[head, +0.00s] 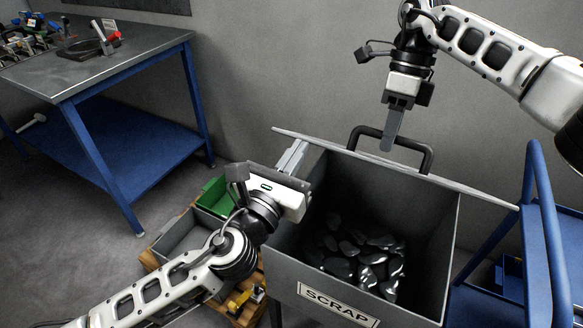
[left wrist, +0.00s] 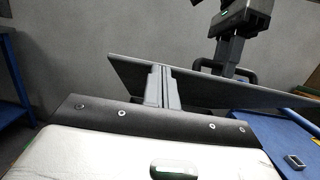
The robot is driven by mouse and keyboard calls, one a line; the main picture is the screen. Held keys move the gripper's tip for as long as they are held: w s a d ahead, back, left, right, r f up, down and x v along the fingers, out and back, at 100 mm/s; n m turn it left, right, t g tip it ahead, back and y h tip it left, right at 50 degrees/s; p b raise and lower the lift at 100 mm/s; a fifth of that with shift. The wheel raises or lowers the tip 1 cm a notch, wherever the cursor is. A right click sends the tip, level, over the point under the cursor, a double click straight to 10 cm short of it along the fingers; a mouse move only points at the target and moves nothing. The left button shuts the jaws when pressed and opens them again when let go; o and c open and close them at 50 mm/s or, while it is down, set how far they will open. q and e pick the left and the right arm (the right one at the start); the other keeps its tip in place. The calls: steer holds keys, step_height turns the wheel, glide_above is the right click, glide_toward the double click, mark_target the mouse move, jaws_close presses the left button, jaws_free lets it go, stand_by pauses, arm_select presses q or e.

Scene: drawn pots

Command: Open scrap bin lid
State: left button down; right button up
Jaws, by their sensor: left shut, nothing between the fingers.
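The grey scrap bin (head: 283,272), labelled SCRAP, stands open at centre right in the head view. Its lid (head: 470,191) is raised, seen nearly edge-on as a thin plate across the back, and also shows in the left wrist view (left wrist: 212,90). The dark lid handle (head: 427,157) sticks up beyond that edge. My left gripper (head: 297,147) is shut and empty at the left part of the lid; its fingertips overlap the lid in the picture, and contact is unclear. My right gripper (head: 390,136) points down at the handle; its fingers line up, hiding any gap.
Dark, shiny scrap pieces (head: 362,262) lie inside the bin. A blue-framed workbench (head: 128,62) stands at the left and a blue cart (head: 541,215) at the right. Green (head: 211,196) and grey containers sit on a wooden pallet left of the bin.

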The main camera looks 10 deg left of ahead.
steer(key=shift+o, duration=0.6)
steer(key=shift+w+d+f, duration=0.1)
steer(key=shift+w+f, duration=0.1)
steer(key=shift+w, duration=0.05)
arm_select(q)
steer(key=shift+w+d+f, duration=0.1)
steer(key=shift+w+f, duration=0.1)
steer(key=shift+w, duration=0.05)
arm_select(e)
steer(key=shift+r, duration=0.15)
